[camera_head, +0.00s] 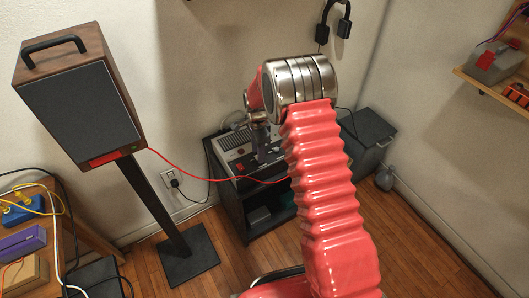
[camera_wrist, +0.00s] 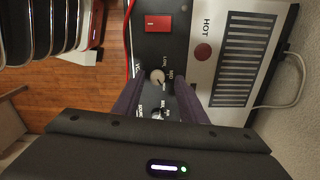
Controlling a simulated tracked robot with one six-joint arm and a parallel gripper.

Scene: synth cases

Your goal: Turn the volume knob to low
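In the wrist view, a pale round knob (camera_wrist: 157,76) sits on the dark panel (camera_wrist: 152,45) of an amplifier-like unit, with small lettering around it that seems to include LOW and MID. A partly hidden label at its left may begin with VO. My gripper (camera_wrist: 158,84) is open, its two dark purple fingers on either side of this knob with visible gaps. A second knob (camera_wrist: 158,114) shows between the fingers, closer to the palm. In the head view, my gripper (camera_head: 265,152) is over the unit (camera_head: 232,142), and the knobs are hidden or too small to see.
The unit has a red switch (camera_wrist: 158,23) and a vented plate marked HOT (camera_wrist: 240,65). It stands on a black cabinet (camera_head: 232,205). A red cable (camera_head: 190,174) runs to a speaker (camera_head: 85,105) on a stand at left. A dark box (camera_head: 367,135) stands at right.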

